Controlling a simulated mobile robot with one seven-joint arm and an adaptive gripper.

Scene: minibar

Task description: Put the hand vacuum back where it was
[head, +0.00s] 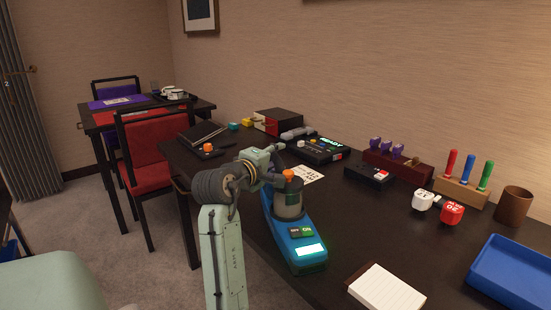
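I cannot single out the hand vacuum with certainty. A small grey elongated object (297,133) lies near the back of the dark table, beside a red and black box; it may be the hand vacuum. A grey canister with an orange top (289,200) stands on a long blue device (299,250) with a lit display and a green ON button. My gripper (274,160) is at the end of my pale green arm, close to the canister's upper left side. Its fingers are too small and overlapped to read, and whether it touches the canister is unclear.
A red chair (155,168) stands at left.

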